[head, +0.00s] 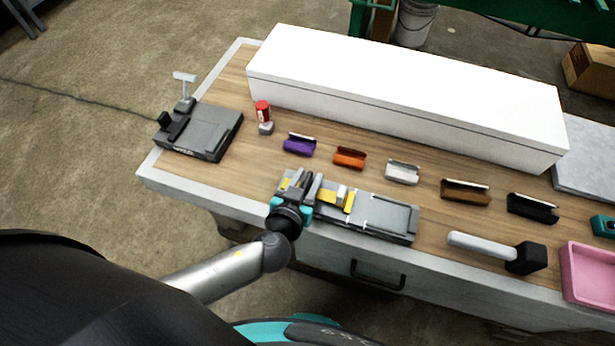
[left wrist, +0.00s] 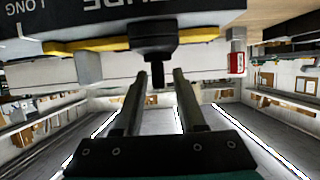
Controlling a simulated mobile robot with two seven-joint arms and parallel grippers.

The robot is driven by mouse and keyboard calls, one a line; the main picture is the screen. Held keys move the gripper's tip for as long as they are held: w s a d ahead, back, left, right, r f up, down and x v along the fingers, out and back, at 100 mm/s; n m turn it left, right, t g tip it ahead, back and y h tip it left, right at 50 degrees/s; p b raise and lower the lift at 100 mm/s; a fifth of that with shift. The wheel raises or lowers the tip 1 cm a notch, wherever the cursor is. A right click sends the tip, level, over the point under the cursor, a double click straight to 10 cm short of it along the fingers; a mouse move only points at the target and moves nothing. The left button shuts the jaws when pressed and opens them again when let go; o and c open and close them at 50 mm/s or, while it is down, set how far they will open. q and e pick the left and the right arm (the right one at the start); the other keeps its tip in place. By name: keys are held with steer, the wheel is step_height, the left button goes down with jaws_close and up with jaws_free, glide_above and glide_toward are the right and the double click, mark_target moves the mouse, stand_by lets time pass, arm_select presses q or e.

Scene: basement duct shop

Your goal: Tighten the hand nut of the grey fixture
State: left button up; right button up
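A long grey fixture (head: 388,216) with yellow parts lies along the table's front edge in the head view. My left gripper (head: 309,182) is over its left end and hides part of it. In the left wrist view the fixture (left wrist: 40,20) fills the top, with upside-down lettering and yellow strips. A black knob with a narrow stem (left wrist: 153,38), probably the hand nut, sticks out from it. My left gripper (left wrist: 159,76) is open, its two fingertips on either side of the stem's end, with gaps visible. My right gripper is not in view.
Purple (head: 299,145), orange (head: 349,158), white (head: 402,173), brown (head: 465,192) and black (head: 532,208) channel pieces lie behind the fixture. A long white box (head: 400,95) blocks the back.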

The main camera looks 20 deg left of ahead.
arm_select(q)
jaws_close()
